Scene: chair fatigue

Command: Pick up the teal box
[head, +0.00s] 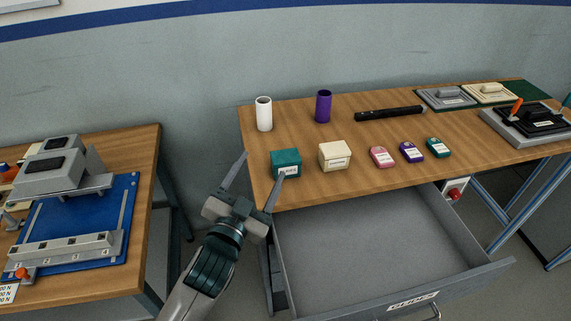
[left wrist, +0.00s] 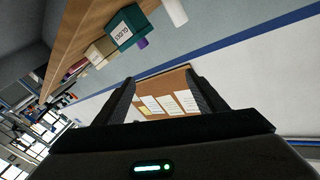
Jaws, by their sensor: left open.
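The teal box (head: 286,162) stands on the wooden table (head: 330,187) near its front left corner, with a white label on its front. My left gripper (head: 259,167) is open and empty in front of that corner. In the head view its right fingertip overlaps the lower edge of the box; I cannot tell whether it touches. In the left wrist view the teal box (left wrist: 127,27) is at the upper left, outside the space between the open fingers (left wrist: 165,92). My right gripper is not in view.
A cream box (head: 335,155) stands right of the teal box. A white cylinder (head: 264,114) and a purple cylinder (head: 323,106) stand behind. An open, empty drawer (head: 380,245) juts out below the table. Another table (head: 145,205) is at left.

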